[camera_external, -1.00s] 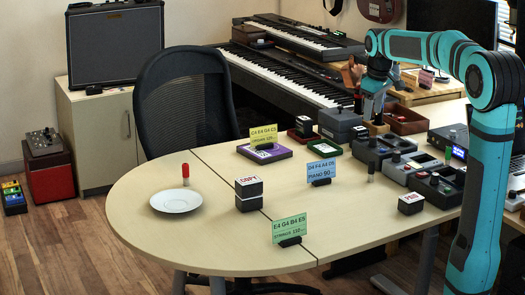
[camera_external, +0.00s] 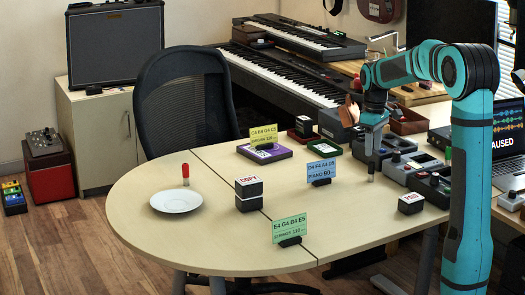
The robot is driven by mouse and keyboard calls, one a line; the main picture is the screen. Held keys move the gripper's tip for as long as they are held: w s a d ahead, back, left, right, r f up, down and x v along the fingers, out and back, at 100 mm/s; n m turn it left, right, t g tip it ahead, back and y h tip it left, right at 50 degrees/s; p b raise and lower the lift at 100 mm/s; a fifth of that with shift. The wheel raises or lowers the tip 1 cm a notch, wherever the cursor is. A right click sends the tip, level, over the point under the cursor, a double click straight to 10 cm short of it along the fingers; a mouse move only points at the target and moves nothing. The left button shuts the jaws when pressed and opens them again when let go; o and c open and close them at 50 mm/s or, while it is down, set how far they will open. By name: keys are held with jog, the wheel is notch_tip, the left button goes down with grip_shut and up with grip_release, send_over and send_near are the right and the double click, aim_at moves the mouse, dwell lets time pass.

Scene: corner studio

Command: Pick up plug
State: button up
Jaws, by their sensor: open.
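A small upright plug-like piece (camera_external: 371,174), dark and thin, stands on the right part of the table, beside the grey pedal boxes. My gripper (camera_external: 372,153) points down just above it, open and empty as far as I can see. The gap between the fingertips and the piece is too small to judge. The frames do not show clearly which of the two pieces is the plug.
Grey pedal boxes (camera_external: 412,165) crowd the space right of my gripper. A blue card (camera_external: 322,172) stands to its left. A "COPY" block (camera_external: 249,194) and a green card (camera_external: 289,229) are nearer the table's middle. The table's front left is clear.

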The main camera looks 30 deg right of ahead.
aim_at(370, 173)
notch_tip(370, 173, down, 3)
jog(key=shift+f, duration=0.2)
jog(key=shift+s+a+f, duration=0.1)
jog(key=shift+a+f, duration=0.05)
jog(key=shift+f, duration=1.15)
jog(key=shift+s+a+f, duration=0.1)
jog(key=shift+a+f, duration=0.05)
jog(key=shift+f, duration=1.15)
jog(key=shift+c, duration=0.2)
grip_shut()
